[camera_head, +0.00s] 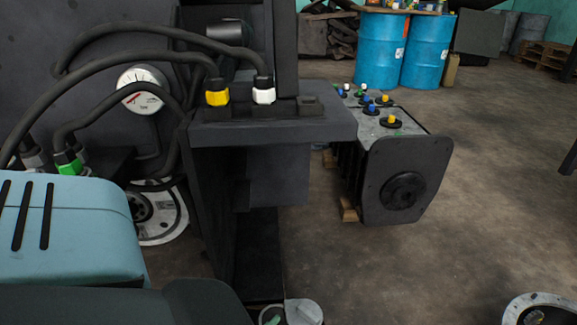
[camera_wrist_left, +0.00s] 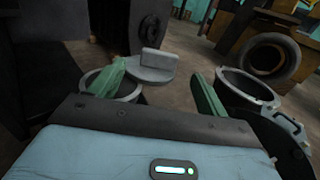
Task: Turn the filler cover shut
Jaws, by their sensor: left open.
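The filler cover (camera_wrist_left: 152,68) is a grey disc with a raised tab. It stands swung aside from a round grey filler neck (camera_wrist_left: 131,96), whose mouth is open. In the head view, the cover (camera_head: 304,312) and part of the neck (camera_head: 268,312) show at the bottom edge. My left gripper (camera_wrist_left: 158,88) is open, its two green fingers apart. In the wrist view, its left finger overlaps the neck's mouth and the cover shows beyond, between the fingers. Contact cannot be told. A bit of green finger shows by the neck in the head view. My right gripper is not in view.
A dark bracket (camera_head: 275,131) with yellow and white hose fittings stands above the neck. Thick hoses and a gauge (camera_head: 143,91) are at left. A battery-like block (camera_head: 390,165) stands behind at right. Blue drums (camera_head: 380,50) are far back. Floor at right is mostly free.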

